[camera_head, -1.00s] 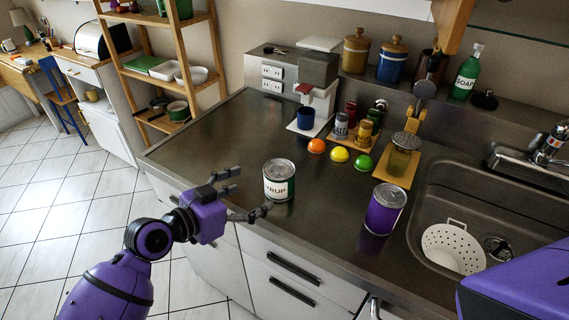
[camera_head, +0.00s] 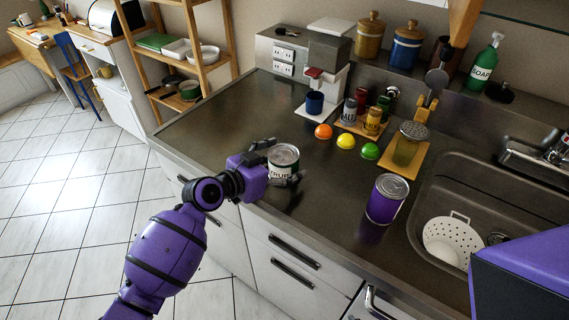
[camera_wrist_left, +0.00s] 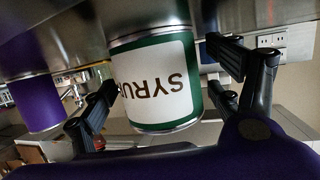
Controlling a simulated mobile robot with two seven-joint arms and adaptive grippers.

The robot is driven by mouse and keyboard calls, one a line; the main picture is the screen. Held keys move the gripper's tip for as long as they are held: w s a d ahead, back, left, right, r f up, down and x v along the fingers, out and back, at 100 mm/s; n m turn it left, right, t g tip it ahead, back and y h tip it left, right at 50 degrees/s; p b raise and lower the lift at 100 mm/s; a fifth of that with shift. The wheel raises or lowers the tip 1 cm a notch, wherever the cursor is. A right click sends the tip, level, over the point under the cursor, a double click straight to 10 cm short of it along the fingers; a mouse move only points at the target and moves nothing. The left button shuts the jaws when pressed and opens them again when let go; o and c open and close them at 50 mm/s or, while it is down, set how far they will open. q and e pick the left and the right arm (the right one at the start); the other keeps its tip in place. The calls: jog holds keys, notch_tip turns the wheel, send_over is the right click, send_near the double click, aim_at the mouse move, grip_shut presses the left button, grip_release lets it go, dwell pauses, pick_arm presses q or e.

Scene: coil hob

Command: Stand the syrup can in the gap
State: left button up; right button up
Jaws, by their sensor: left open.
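The syrup can (camera_head: 284,154), silver-lidded with a white and green label, stands upright on the steel counter near its front edge. In the left wrist view the can (camera_wrist_left: 155,80) shows upside down with its SYRUP label facing the camera. My left gripper (camera_head: 282,163) is open, its fingers on either side of the can. In the left wrist view the fingers (camera_wrist_left: 165,82) look spread; whether either touches the can I cannot tell. Which space is the gap is not clear from the frames. My right gripper is out of view.
A purple can (camera_head: 386,201) stands to the right, before the sink (camera_head: 480,190). Orange (camera_head: 323,131), yellow (camera_head: 346,141) and green (camera_head: 370,150) balls lie behind. A spice tray (camera_head: 349,124) and a coffee machine (camera_head: 326,75) stand farther back. The counter's left part is clear.

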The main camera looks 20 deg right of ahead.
pick_arm(q)
jog(key=shift+r, duration=0.1)
jog(key=c, duration=1.9)
